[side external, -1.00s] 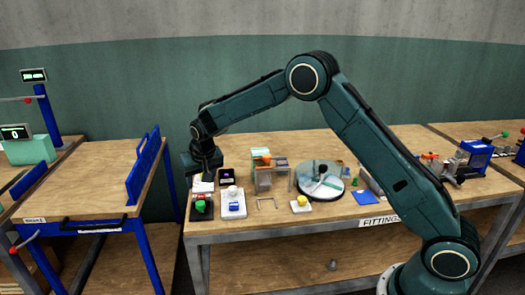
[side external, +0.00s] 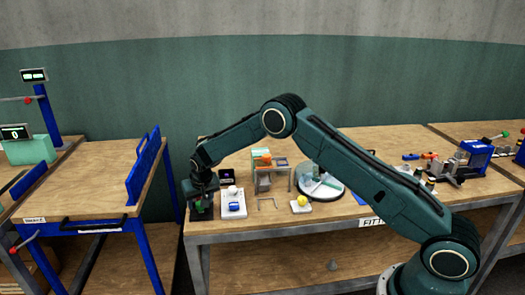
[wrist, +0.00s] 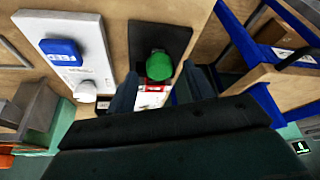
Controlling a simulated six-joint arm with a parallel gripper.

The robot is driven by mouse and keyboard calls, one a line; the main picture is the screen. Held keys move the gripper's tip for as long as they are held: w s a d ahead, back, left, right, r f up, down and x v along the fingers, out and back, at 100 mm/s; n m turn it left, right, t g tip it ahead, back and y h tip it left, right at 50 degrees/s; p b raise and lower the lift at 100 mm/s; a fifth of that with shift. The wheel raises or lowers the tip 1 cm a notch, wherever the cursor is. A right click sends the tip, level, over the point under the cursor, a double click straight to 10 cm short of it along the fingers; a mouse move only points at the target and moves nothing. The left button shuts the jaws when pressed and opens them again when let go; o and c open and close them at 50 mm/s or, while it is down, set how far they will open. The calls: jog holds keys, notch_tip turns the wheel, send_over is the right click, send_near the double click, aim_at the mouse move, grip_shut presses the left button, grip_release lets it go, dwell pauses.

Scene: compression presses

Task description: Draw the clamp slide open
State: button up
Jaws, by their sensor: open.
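The clamp slide has a round green knob (wrist: 161,66) on a red and white body (wrist: 155,92), set on a dark base plate (wrist: 172,38). In the side external view the green knob (side external: 199,208) shows at the left front of the table, partly hidden by my gripper. My gripper (side external: 200,205) is lowered over it and open. In the wrist view its two fingers (wrist: 160,78) stand on either side of the red and white body, close to the knob. I cannot tell whether they touch it.
Beside the clamp lies a white panel (side external: 233,213) with a blue block and a white knob. A yellow knob on a white base (side external: 301,204), a thin metal frame (side external: 267,200) and a round disc (side external: 320,181) stand further right. The table's left edge is close to my gripper.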

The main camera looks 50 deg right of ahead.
jog(key=shift+w+d+f, duration=0.1)
jog(key=shift+w+f, duration=0.05)
jog(key=shift+f, duration=0.25)
grip_shut()
jog(key=shift+s+a, duration=0.9)
jog(key=shift+a, duration=0.05)
grip_release()
jog(key=shift+r, duration=0.15)
